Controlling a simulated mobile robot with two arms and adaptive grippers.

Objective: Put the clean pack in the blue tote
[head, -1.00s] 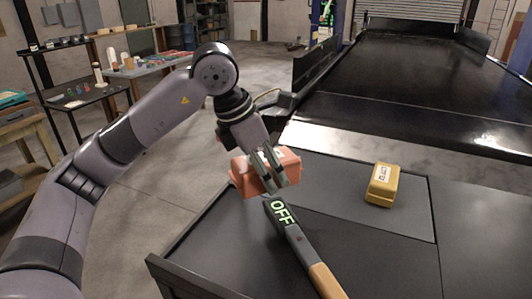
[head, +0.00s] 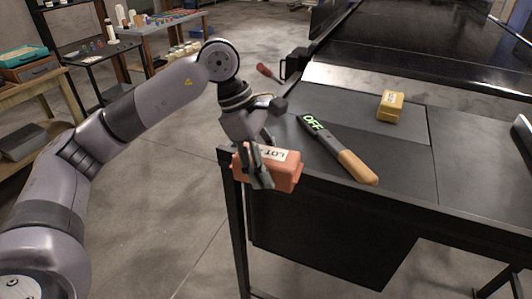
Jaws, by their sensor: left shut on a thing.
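My left gripper (head: 258,168) is shut on an orange-red pack (head: 282,174) with a white label reading LOT. It holds the pack in the air just off the near left corner of the dark table, above the floor. A yellow pack (head: 390,106) with a white label sits on the table at the back. A detector wand (head: 340,151) with an orange handle lies on the table, its display showing OFF. No blue tote shows in the head view. My right gripper is not in view.
The dark table (head: 405,165) has bare room around the wand. A black conveyor (head: 420,55) runs behind it. Side tables with small items stand at the far left (head: 165,27). The floor (head: 170,215) left of the table is open.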

